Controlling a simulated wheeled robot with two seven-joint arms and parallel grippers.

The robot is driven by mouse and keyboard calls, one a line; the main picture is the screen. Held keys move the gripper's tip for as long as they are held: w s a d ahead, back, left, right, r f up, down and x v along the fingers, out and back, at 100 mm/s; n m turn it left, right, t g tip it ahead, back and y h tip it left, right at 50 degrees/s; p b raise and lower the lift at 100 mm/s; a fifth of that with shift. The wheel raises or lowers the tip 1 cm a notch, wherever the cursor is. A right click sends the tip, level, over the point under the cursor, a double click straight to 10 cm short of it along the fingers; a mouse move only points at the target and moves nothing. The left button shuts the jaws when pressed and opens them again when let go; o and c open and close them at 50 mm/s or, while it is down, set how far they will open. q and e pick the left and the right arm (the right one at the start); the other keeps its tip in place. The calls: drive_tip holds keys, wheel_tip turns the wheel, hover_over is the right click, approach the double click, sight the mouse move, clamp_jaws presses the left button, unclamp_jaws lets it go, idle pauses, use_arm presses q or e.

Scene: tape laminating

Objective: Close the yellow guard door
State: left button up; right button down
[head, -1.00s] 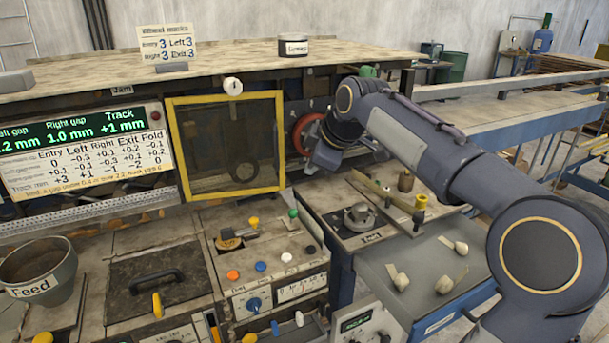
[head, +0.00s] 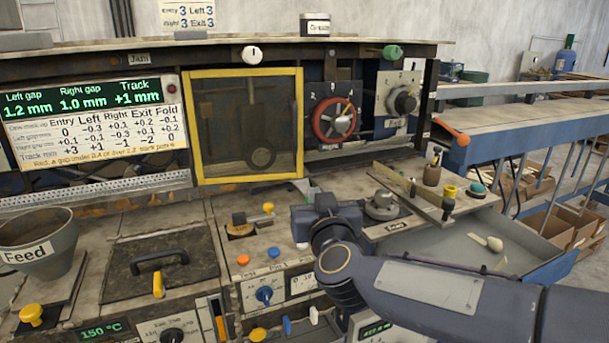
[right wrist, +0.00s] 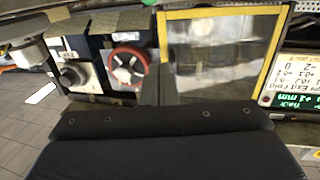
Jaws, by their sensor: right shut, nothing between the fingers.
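The yellow guard door (head: 300,125) is a yellow frame around a dark see-through panel on the machine front, left of the red handwheel. It looks about flush with the front; I cannot tell whether it is fully shut. In the right wrist view, which is upside down, the door (right wrist: 220,12) shows large beyond my fingers. My right gripper (right wrist: 158,85) is shut and empty. In the head view its grey fingertips (head: 306,188) show near the door's lower right corner; whether they touch it is unclear. My left gripper is not in view.
The red handwheel (head: 334,119) and a grey knob (head: 404,102) are right of the door. A green-lettered display (head: 84,101) is left of it. Below lie a panel with small coloured knobs (head: 264,295), a black-handled lid (head: 160,262) and the Feed cup (head: 38,245).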

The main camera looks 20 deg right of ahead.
sight(302, 162)
drive_tip(key=x, duration=1.3)
drive_tip(key=shift+w+d, duration=0.1)
drive_tip(key=shift+w, duration=0.3)
drive_tip(key=p+x, duration=0.1)
drive_tip(key=x, duration=0.2)
drive_tip(key=shift+w+d+p, duration=0.1)
drive_tip(key=shift+w+p, duration=0.05)
drive_tip(key=shift+p, duration=0.15)
drive_tip(key=shift+f, duration=0.1)
